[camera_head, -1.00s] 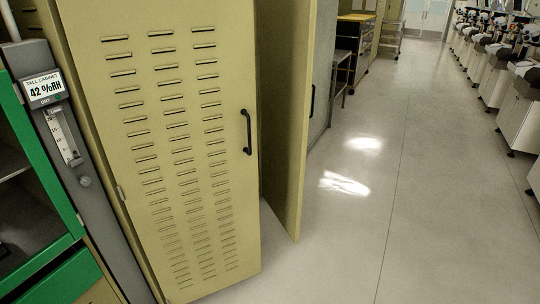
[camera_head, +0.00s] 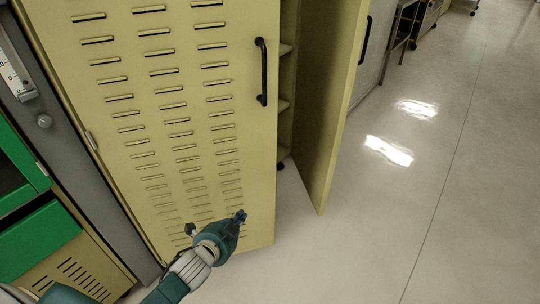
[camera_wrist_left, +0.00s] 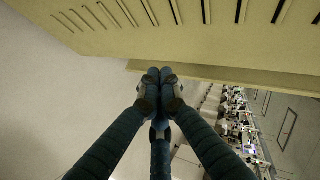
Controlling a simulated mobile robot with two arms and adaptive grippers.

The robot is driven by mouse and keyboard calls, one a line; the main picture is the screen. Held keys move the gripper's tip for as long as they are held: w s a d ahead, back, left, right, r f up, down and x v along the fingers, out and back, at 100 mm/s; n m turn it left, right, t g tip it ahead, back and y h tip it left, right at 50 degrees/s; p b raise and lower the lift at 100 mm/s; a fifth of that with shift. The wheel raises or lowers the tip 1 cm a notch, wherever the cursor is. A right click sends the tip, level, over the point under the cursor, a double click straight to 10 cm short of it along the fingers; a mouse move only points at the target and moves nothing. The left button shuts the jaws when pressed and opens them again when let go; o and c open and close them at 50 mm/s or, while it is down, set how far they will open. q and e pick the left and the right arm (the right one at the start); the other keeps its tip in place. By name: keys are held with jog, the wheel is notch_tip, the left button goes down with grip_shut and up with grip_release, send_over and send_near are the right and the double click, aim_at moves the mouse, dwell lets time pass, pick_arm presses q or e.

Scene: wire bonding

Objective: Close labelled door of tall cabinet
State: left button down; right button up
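The tall yellow cabinet has a slotted door (camera_head: 185,110) in the head view, with a black handle (camera_head: 262,72) near its right edge. A second door (camera_head: 333,110) stands swung out to the right, with a gap between the two. Shelves (camera_head: 284,105) show in the gap. How far the slotted door stands from its frame I cannot tell. My left gripper (camera_head: 240,216) is in front of the slotted door's lower right part, below the handle. In the left wrist view its fingers (camera_wrist_left: 160,76) meet, empty, near a yellow slotted panel (camera_wrist_left: 190,28). My right gripper is not in view.
A grey post with a gauge (camera_head: 15,70) and a green-framed unit (camera_head: 38,232) stand at the left. Open floor (camera_head: 400,220) lies to the right. A dark bench (camera_head: 400,30) stands beyond the swung-out door.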

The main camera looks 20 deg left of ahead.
aim_at(271, 137)
pick_arm(q)
jog(key=w+d+r+m+t+h+b, duration=0.1)
jog(key=d+r+m+t+h+b, duration=0.15)
jog(key=r, duration=0.85)
jog(key=w+d+r+m+t+h+b, duration=0.1)
jog(key=d+r+m+t, duration=0.25)
jog(key=r, duration=0.65)
jog(key=shift+m+g+y, duration=0.25)
jog(key=shift+m+g, duration=0.15)
jog(key=shift+g, duration=0.1)
jog(key=w, duration=1.2)
jog(key=shift+w+a+r, duration=0.2)
jog(key=shift+a+r, duration=0.05)
jog(key=shift+a, duration=0.05)
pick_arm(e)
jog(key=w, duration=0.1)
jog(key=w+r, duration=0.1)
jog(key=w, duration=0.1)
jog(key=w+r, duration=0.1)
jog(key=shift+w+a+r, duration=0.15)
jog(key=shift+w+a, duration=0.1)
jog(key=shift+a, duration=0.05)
pick_arm(q)
jog(key=shift+w+a, duration=0.1)
jog(key=shift+w, duration=0.05)
